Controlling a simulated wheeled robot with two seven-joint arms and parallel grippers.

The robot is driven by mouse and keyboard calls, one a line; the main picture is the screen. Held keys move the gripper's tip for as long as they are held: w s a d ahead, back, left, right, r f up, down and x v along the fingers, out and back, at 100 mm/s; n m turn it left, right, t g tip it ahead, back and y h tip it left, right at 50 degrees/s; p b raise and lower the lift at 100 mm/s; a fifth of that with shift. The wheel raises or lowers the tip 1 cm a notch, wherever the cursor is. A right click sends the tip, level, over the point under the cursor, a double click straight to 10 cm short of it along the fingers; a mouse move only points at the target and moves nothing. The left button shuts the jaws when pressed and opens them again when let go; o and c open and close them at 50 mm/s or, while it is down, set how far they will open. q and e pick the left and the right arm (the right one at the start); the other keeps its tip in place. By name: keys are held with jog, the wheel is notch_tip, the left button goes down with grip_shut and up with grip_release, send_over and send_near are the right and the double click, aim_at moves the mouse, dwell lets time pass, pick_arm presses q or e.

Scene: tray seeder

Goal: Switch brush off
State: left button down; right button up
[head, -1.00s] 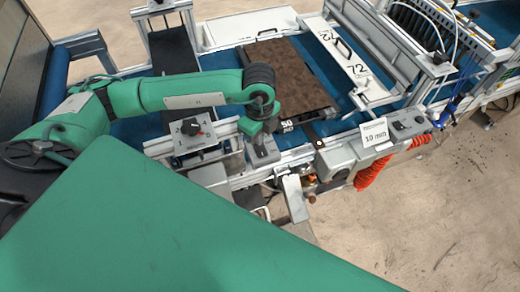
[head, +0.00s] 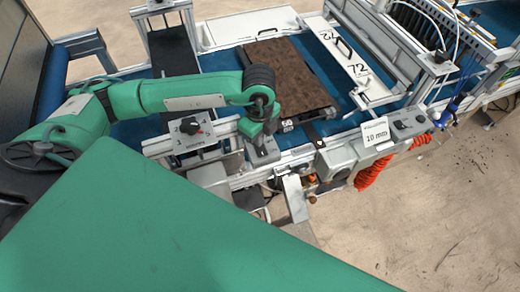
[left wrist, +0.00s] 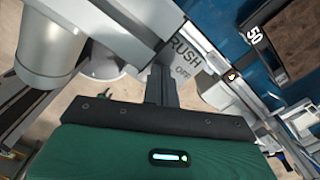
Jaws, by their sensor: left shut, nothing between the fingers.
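The brush switch box (head: 264,154) is a small grey box on the machine's near rail, below my left wrist in the head view. In the left wrist view a grey plate with the lettering "RUSH" and "OFF" (left wrist: 188,60) shows just beyond the fingers. My left gripper (left wrist: 162,75) is shut and empty, its dark fingertips close to the lettering. In the head view the left gripper (head: 258,138) is over the box. The switch itself is hidden behind the fingers, and I cannot tell its position or whether the fingers touch it. My right gripper is not in view.
A grey control box with a red and black knob (head: 191,127) stands left of the gripper. A soil-filled tray (head: 318,113) lies on the blue belt behind it. A "10 mm" card (head: 375,132) and another control box (head: 408,122) stand to the right.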

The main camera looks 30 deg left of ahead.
pick_arm(q)
jog(key=shift+f+b, duration=0.35)
jog(key=shift+f, duration=0.15)
jog(key=shift+r, duration=0.1)
jog(key=shift+r+p, duration=0.65)
jog(key=shift+r, duration=0.25)
jog(key=shift+r+p, duration=1.35)
jog(key=shift+r, duration=1.2)
